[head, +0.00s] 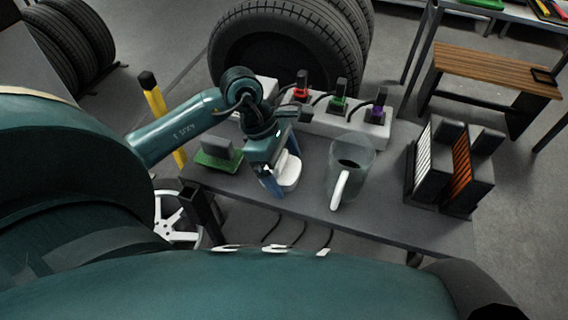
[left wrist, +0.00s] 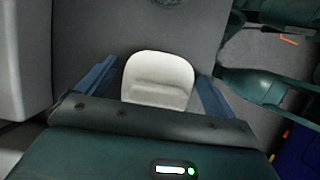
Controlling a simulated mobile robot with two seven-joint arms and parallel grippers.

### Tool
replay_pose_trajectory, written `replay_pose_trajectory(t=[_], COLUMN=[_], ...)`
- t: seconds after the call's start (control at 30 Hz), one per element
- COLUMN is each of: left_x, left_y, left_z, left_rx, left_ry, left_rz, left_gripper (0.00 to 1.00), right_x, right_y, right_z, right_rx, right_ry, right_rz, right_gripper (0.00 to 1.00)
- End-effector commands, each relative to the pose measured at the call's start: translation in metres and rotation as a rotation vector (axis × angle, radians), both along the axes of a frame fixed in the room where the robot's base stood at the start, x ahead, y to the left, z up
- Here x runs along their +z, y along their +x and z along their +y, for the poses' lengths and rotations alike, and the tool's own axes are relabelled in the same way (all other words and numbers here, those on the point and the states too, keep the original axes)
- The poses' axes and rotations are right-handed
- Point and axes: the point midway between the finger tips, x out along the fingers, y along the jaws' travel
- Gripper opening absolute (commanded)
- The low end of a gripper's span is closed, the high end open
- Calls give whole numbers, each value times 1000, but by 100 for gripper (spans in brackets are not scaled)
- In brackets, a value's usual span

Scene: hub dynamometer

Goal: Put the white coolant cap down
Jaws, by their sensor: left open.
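The white coolant cap (head: 288,172) is at the front of the grey table (head: 310,190), left of the clear jug. My left gripper (head: 272,178) points down at it, open, and partly covers it in the head view. In the left wrist view the cap (left wrist: 158,82) lies between the two blue fingers of my left gripper (left wrist: 158,88), with a narrow gap at each side. It appears to rest on the grey tabletop, though its underside is hidden. My right gripper is not in view.
The clear jug (head: 349,163) with a white handle stands right of the cap. A white block with red, green and purple connectors (head: 340,122) is behind. A green-based item (head: 218,155) lies left; two finned units (head: 452,168) stand at the right end.

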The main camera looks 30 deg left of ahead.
Motion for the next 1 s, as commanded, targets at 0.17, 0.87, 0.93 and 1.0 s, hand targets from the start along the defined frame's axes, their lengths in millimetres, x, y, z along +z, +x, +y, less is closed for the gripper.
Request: replay_pose_trajectory(t=[0.17,0.87,0.93,1.0], left_x=[2,106,111,113], left_y=[0,-10,-10,-10], left_z=[0,42,44,45], left_rx=[0,0,0,0], left_ry=[0,2,1,0], left_rz=[0,-2,-1,-1], left_gripper=[92,92,92,92], right_x=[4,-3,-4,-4], right_y=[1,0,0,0], right_z=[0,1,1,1], right_rx=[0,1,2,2], right_ry=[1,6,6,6], right_rz=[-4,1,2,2], right_gripper=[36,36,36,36])
